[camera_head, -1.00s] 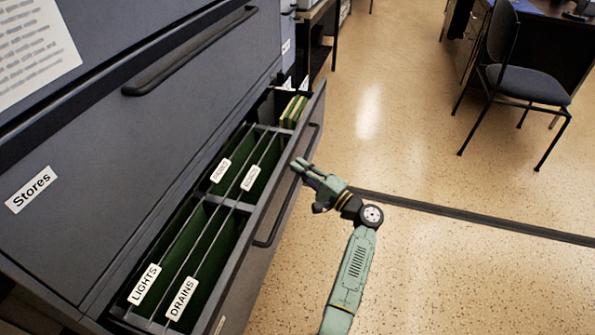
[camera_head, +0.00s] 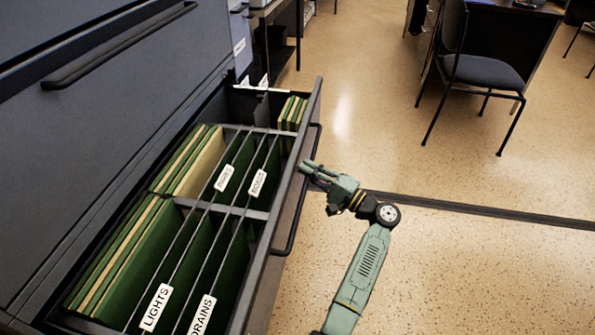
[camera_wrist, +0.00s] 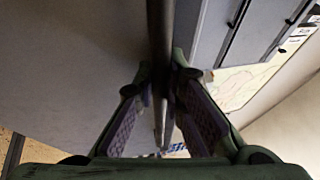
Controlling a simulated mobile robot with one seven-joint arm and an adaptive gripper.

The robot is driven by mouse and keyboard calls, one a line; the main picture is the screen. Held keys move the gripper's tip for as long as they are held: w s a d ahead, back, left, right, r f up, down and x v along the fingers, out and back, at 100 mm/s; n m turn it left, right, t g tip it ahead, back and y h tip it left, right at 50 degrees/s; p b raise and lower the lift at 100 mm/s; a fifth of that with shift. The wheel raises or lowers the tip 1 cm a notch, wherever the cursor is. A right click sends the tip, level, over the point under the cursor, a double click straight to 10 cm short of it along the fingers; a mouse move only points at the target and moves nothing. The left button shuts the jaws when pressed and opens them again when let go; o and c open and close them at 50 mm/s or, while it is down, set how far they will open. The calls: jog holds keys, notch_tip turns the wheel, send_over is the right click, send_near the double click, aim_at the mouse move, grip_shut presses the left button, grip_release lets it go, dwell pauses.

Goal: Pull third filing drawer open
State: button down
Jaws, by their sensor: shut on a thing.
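A grey filing drawer (camera_head: 262,285) stands pulled out from the cabinet at the left, showing green folders with tabs such as LIGHTS and DRAINS. Its dark bar handle (camera_head: 294,222) runs along the front face. My gripper (camera_head: 308,168) is at the outer side of this front, at the handle's upper part. In the wrist view the handle bar (camera_wrist: 155,35) runs down between the two fingers of my gripper (camera_wrist: 162,80), which are shut on it. The fingertips are partly hidden in the head view.
A closed drawer with a long handle (camera_head: 120,48) is above the open one. A dark chair (camera_head: 482,72) and a desk (camera_head: 520,40) stand at the upper right. A dark strip (camera_head: 480,210) crosses the floor. The floor right of my arm is clear.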

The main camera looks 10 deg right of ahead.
jog(key=shift+s+d, duration=0.3)
jog(key=shift+d, duration=0.6)
jog(key=c, duration=1.9)
grip_release()
jog(key=v, duration=1.2)
